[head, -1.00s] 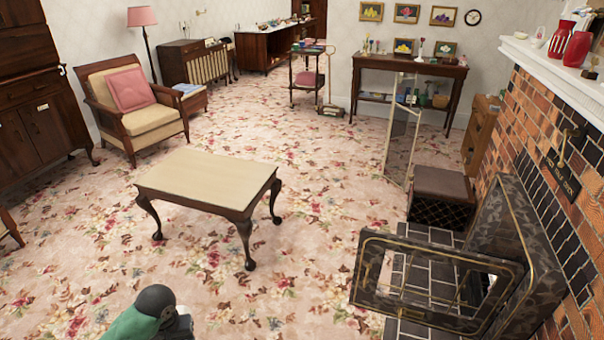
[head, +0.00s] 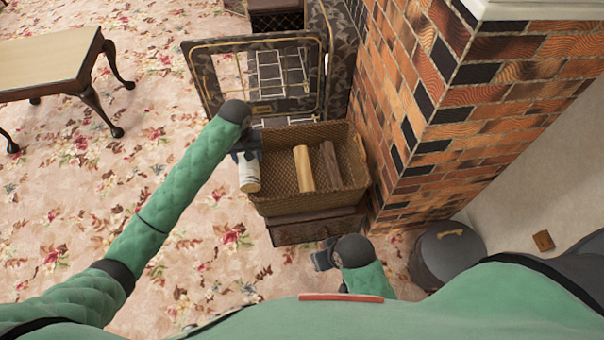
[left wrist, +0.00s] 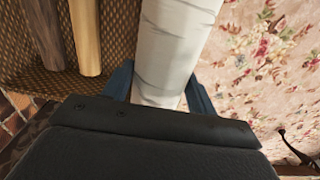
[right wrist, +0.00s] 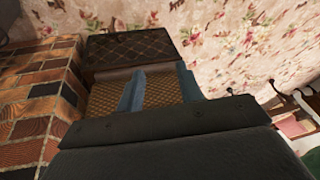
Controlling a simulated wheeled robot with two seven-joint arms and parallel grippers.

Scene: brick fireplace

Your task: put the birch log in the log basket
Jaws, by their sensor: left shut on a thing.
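The white birch log (head: 249,174) hangs from my left gripper (head: 245,152), just at the left side of the wicker log basket (head: 290,207). In the left wrist view the birch log (left wrist: 176,45) sits between the blue fingers (left wrist: 160,92), with the basket wall (left wrist: 115,40) to its left and carpet to its right. Whether the log touches the rim I cannot tell. The basket holds a pale log (head: 304,168) and a dark brown log (head: 331,165). My right gripper (head: 322,258) is low in front of the basket, its fingers (right wrist: 160,88) apart and empty.
The basket stands on a brown stool-like box (head: 318,232) with a quilted front. A fire screen (head: 262,75) stands behind it. The brick fireplace (head: 440,90) rises close on the right. A grey lidded bucket (head: 447,252) stands front right.

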